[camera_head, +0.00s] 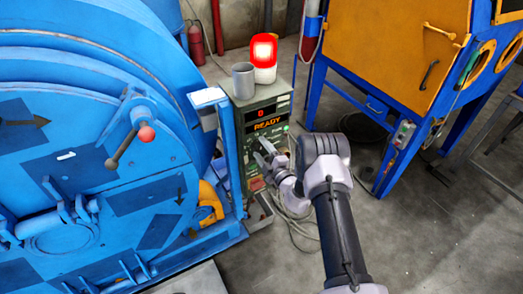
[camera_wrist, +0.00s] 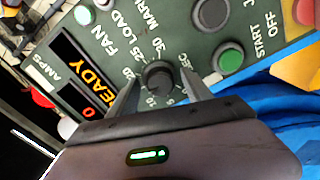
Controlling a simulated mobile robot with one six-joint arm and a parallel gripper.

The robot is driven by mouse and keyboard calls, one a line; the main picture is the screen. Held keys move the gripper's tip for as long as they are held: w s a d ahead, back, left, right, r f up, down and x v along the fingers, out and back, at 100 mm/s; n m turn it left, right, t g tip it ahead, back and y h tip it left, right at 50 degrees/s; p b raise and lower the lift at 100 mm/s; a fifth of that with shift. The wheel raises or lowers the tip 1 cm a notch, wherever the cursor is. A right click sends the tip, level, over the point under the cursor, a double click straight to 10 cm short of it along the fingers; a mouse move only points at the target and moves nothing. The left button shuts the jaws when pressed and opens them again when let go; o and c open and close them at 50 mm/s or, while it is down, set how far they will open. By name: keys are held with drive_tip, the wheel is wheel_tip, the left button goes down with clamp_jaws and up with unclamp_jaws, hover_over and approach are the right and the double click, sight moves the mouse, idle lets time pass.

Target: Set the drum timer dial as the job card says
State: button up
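The timer dial (camera_wrist: 159,75) is a round black knob on the grey-green control panel (camera_wrist: 205,20) in the wrist view. Numbers run around it, with 5, 20, 25 and 30 legible and "SEC" beside them. Its pointer is too dark to read. My gripper (camera_wrist: 161,80) has one finger on each side of the knob, with a visible gap at each side; whether its tips reach the knob's depth is unclear. In the head view my gripper (camera_head: 267,157) is at the front of the control box (camera_head: 280,103), hiding the dial. No job card is legible.
A green START button (camera_wrist: 230,60) and a READY display (camera_wrist: 85,75) flank the dial. A lit red beacon (camera_head: 264,58) and grey mug (camera_head: 243,80) top the box. The blue drum machine (camera_head: 90,100) stands left, an orange cabinet (camera_head: 395,45) right. Cables (camera_head: 297,225) lie below.

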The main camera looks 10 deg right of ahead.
drive_tip(key=p+v, duration=0.4)
drive_tip(key=v, duration=1.3)
drive_tip(key=shift+s, duration=0.2)
drive_tip(key=shift+r, duration=0.1)
